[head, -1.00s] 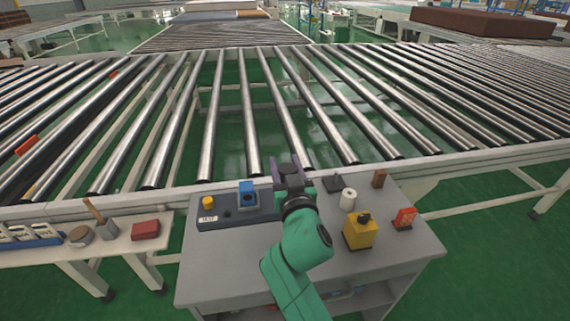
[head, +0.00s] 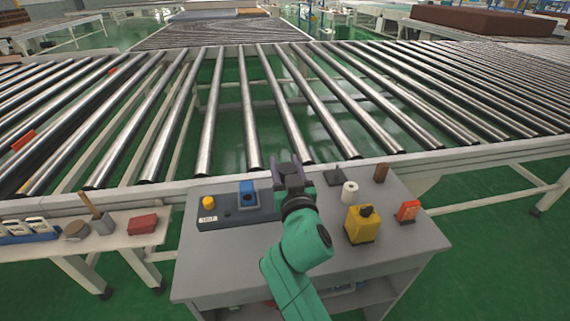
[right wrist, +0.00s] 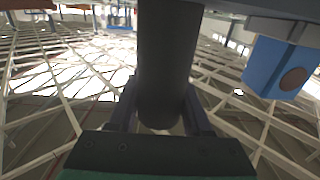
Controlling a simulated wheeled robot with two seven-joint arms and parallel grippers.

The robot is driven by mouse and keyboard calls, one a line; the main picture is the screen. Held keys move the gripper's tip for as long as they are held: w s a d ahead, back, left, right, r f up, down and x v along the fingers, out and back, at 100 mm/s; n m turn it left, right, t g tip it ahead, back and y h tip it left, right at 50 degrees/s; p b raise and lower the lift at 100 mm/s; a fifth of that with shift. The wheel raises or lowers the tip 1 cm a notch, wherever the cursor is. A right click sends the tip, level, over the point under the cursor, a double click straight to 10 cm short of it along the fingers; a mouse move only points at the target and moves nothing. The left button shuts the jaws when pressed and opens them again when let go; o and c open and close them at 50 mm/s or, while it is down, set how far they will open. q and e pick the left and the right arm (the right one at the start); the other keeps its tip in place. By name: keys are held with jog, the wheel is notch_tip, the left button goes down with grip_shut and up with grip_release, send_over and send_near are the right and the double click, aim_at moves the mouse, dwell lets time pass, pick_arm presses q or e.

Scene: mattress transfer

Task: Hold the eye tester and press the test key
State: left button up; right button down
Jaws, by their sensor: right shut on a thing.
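A long dark grey test box with a small white label lies along the far left of the grey table; the box (head: 232,217) carries a yellow knob (head: 208,202) and a blue block (head: 248,194). My right gripper (head: 287,176) is over the table's far edge, right of the blue block. It is shut on a dark cylinder (right wrist: 167,60), which stands between its fingers in the right wrist view. That cylinder is probably the eye tester; in the head view the gripper mostly hides it. A blue block with a brown disc (right wrist: 285,67) shows at the right there. My left gripper is not in view.
On the grey table (head: 235,270) stand a white roll (head: 350,193), a yellow container (head: 362,226), an orange-red box (head: 408,211) and a brown block (head: 381,173). A roller conveyor (head: 250,130) runs behind. The table's front left is clear.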

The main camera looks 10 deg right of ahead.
jog(key=shift+f+b, duration=4.45)
jog(key=shift+f, duration=0.3)
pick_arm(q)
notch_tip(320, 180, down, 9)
pick_arm(e)
jog(key=shift+a, duration=0.1)
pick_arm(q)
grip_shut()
pick_arm(e)
jog(key=shift+r, duration=0.1)
